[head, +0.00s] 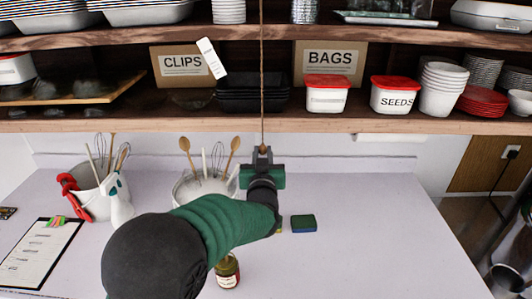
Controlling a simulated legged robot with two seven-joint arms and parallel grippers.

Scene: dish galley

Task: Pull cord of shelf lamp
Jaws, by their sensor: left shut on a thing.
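The lamp's pull cord (262,90) is a thin brown line hanging straight down in front of the shelves in the head view. Its upper end leaves the top of the picture, and the lamp itself is not visible. My left gripper (262,156) is at the cord's lower end, just below the lower shelf edge and above the counter. It is shut on the cord's end, where a small brown tip shows between the fingers. My right gripper is not in view.
The lower shelf (200,123) holds boxes, red-lidded tubs and bowls. The counter's right side is clear.

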